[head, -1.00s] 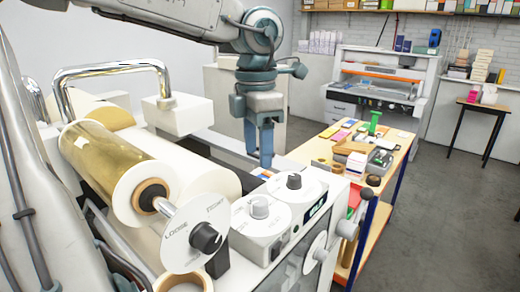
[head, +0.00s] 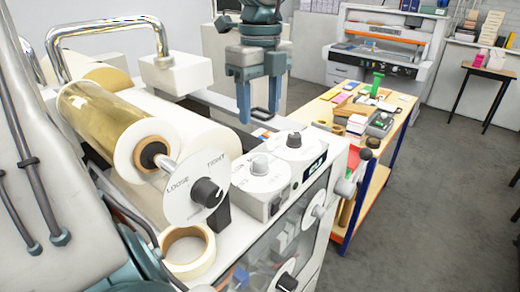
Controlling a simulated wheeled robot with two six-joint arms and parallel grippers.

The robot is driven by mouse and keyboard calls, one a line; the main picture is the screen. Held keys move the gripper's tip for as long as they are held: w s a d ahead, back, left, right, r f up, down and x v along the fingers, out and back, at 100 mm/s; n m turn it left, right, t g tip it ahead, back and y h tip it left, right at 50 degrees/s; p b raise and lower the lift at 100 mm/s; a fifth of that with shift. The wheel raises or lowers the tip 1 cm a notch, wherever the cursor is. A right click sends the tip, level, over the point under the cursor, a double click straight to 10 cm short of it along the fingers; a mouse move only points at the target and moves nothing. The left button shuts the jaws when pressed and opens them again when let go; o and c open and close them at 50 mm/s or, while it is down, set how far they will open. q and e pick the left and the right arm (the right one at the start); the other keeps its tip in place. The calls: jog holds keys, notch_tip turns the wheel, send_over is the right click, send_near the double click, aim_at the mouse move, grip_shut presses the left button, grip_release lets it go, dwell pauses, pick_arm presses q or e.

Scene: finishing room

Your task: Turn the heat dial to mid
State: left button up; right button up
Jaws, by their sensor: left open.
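The machine's top panel carries two round dials side by side, one with a grey knob (head: 260,164) and one with a black knob (head: 294,140). Their small lettering is too blurred to tell which is the heat dial. A small lit display (head: 314,167) is to their right. A larger dial marked LOOSE and TIGHT (head: 207,191) sits at the end of the gold film roll. My left gripper (head: 258,115) is open and empty, pointing down above and behind the two dials, apart from them. My right gripper does not show.
A gold film roll (head: 115,118) and a chrome handle (head: 105,28) are at the left. A tape roll (head: 187,250) lies in front. Another knob (head: 286,282) is low on the machine's front.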

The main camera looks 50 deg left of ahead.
aim_at(260, 158)
pick_arm(q)
notch_tip(260, 158, down, 11)
jog(key=n+b, duration=0.4)
jog(key=b, duration=0.6)
jog(key=shift+s+d+n, duration=0.1)
jog(key=shift+d+n, duration=0.05)
jog(key=shift+n, duration=0.25)
jog(key=shift+r, duration=0.1)
jog(key=c, duration=1)
